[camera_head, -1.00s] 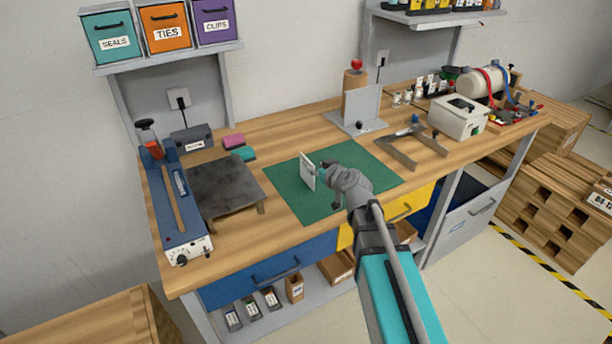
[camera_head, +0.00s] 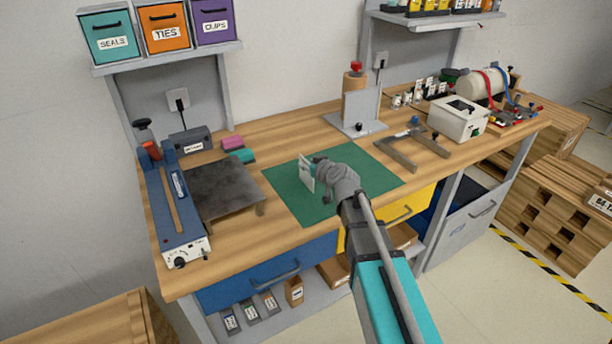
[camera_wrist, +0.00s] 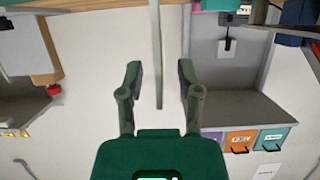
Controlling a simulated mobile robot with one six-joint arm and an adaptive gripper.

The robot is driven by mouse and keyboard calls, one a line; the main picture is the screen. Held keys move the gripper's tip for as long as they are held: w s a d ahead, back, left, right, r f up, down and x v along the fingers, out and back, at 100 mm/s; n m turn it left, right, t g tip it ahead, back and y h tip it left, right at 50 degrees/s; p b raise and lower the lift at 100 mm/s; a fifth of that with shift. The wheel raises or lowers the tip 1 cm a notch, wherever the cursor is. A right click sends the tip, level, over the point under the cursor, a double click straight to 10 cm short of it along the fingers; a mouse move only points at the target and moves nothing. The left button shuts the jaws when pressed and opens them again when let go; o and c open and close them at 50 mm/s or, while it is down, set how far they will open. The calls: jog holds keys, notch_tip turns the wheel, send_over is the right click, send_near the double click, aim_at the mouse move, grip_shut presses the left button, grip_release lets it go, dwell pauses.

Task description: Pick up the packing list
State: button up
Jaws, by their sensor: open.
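The packing list appears to be the small white upright sheet (camera_head: 306,174) on the green mat (camera_head: 318,208). My gripper (camera_head: 317,166) is right beside the sheet in the head view and partly covers it. In the wrist view my gripper (camera_wrist: 160,76) is open. A thin pale strip (camera_wrist: 156,50), likely the sheet seen edge-on, stands between the two fingers with a gap on each side. What holds the sheet upright is hidden, and no print on it is readable.
A dark plate on legs (camera_head: 222,188) and a blue sealer (camera_head: 174,208) stand left of the mat. A grey angled frame (camera_head: 412,150) and a grey stand (camera_head: 356,112) are right and behind. The mat around the sheet is clear.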

jog(key=shift+x, duration=0.8)
grip_shut()
